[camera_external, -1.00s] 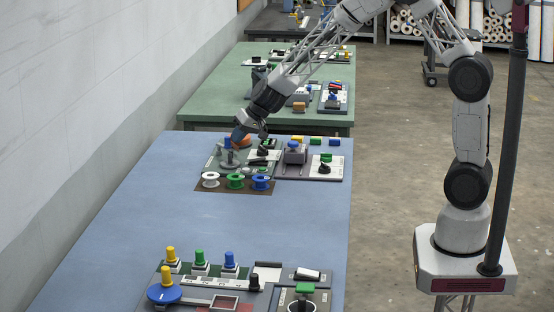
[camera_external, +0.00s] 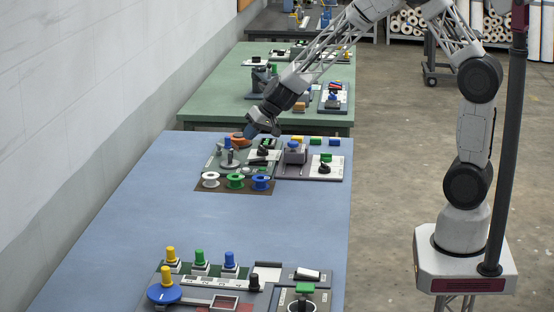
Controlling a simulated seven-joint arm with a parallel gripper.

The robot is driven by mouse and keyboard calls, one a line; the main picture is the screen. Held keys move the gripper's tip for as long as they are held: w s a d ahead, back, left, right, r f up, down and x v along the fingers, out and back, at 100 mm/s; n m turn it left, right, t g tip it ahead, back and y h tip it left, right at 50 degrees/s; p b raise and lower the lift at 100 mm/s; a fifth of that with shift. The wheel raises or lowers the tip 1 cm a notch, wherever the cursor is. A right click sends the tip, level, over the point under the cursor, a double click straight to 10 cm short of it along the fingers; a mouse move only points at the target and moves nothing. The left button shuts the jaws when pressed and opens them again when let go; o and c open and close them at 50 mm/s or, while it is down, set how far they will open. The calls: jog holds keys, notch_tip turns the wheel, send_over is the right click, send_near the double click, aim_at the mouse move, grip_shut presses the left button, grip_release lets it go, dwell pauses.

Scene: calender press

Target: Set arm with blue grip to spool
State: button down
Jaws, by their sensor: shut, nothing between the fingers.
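A blue grip (camera_external: 228,142) stands upright on a grey arm with a round base (camera_external: 229,160), on the panel at the far end of the blue table. Which mark the arm points to is too small to tell. A white spool (camera_external: 210,180), a green spool (camera_external: 236,181) and a blue spool (camera_external: 261,182) stand in a row on a brown strip in front of that panel. My gripper (camera_external: 249,133) is shut and empty, above and to the right of the blue grip and apart from it. Its fingertips are small in this view.
An orange-brown object (camera_external: 238,139) lies behind the blue grip. A black-and-green knob (camera_external: 264,148) and a grey block with a blue top (camera_external: 294,152) stand to the right. The middle of the blue table (camera_external: 200,225) is clear. More panels with knobs fill its near end.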

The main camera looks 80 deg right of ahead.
jog(key=v, duration=0.9)
jog(key=shift+a+r, duration=0.2)
jog(key=shift+a, duration=0.4)
jog(key=shift+s+a, duration=0.1)
jog(key=s+a+r+n+g+y, duration=0.15)
jog(key=s+a+r, duration=0.25)
jog(key=s+a, duration=0.4)
jog(key=s+a+r+n+g, duration=0.1)
jog(key=s+a+r+n, duration=0.2)
jog(key=s+a+r, duration=0.35)
jog(key=s+a+n+g+h, duration=0.1)
jog(key=s+a+n, duration=0.1)
jog(key=s, duration=0.9)
jog(key=s+a+n+g+h, duration=0.1)
jog(key=s+a, duration=0.3)
jog(key=s, duration=0.8)
jog(key=shift+s+f+n, duration=0.25)
jog(key=shift+f+n, duration=0.05)
jog(key=shift+n, duration=0.05)
